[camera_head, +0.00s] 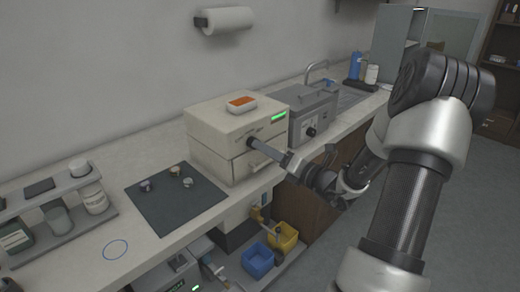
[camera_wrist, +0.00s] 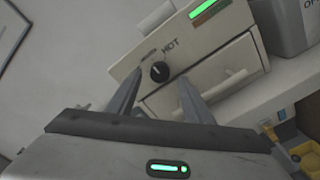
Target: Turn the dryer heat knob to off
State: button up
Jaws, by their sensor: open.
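The dryer (camera_head: 215,125) is a beige box with a lit green display and a drawer, on the counter. In the wrist view its front (camera_wrist: 213,50) is tilted and carries the black heat knob (camera_wrist: 159,71). The word HOT stands right of the knob; another label at its upper left is too blurred to read. The knob's exact pointing is unclear. My gripper (camera_wrist: 158,82) is open, its fingers on either side of the knob in the picture; I cannot tell if they touch it. In the head view my gripper (camera_head: 255,145) is at the dryer's front and hides the knob.
A grey appliance (camera_head: 308,112) with its own black knob stands just right of the dryer. An orange-topped item (camera_head: 241,103) lies on the dryer. A dark mat (camera_head: 172,205) with small parts is at left. Blue (camera_head: 257,262) and yellow bins sit below.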

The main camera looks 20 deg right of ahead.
jog(key=shift+x, duration=1.65)
jog(key=c, duration=1.1)
